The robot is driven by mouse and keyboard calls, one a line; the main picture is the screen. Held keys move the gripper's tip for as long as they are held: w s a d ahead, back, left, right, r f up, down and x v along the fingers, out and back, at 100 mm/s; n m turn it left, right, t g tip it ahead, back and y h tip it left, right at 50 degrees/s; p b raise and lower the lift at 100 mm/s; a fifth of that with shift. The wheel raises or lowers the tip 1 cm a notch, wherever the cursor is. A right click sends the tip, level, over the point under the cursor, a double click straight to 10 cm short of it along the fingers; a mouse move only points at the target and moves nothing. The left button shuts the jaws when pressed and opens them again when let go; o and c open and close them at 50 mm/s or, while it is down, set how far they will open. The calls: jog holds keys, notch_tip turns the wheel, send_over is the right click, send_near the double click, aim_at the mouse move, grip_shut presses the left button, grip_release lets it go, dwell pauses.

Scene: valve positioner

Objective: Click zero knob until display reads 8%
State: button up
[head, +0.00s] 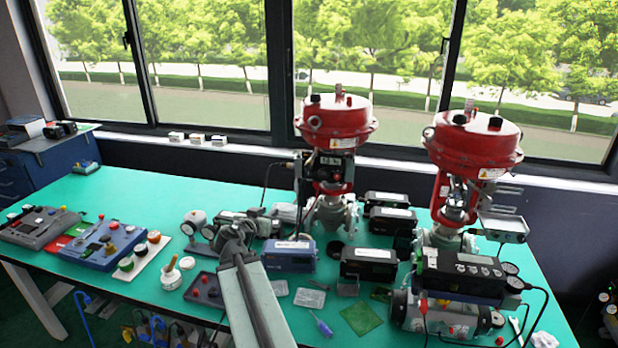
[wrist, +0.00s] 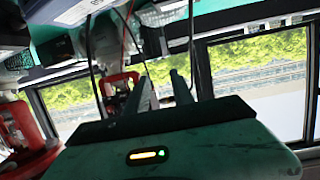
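Several dark positioner-type boxes are on the green table in the head view. One black unit (head: 462,273) with gauges and cables stands in front of the right red valve actuator (head: 472,143). Another dark unit (head: 330,166) is mounted under the left red actuator (head: 336,120). I cannot make out a zero knob or a readable display in either view. My gripper (wrist: 160,85) shows in the wrist view with its two fingers apart and nothing seen between them. In the head view my arm reaches over the table's front middle; its fingertips are not clear there.
The green table (head: 150,215) carries control boxes (head: 103,243) at left and loose black modules (head: 368,262) in the middle. A screwdriver (head: 321,325) and a green board (head: 361,317) lie in front. Cables hang at the right. Windows line the back.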

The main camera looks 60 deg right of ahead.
aim_at(308, 174)
jog(key=s+d+r+m+t+h, duration=0.1)
jog(key=s+d+r+t+h, duration=0.15)
jog(key=s+d+r, duration=0.6)
jog(key=shift+g+h, duration=0.25)
jog(key=shift+g, duration=0.1)
jog(key=x, duration=0.3)
jog(key=f+x, duration=0.1)
jog(key=x, duration=0.2)
jog(key=w+f+x, duration=0.1)
jog(key=x, duration=0.2)
jog(key=shift+w, duration=0.1)
jog(key=shift+a, duration=0.1)
grip_shut()
jog(key=shift+r, duration=0.1)
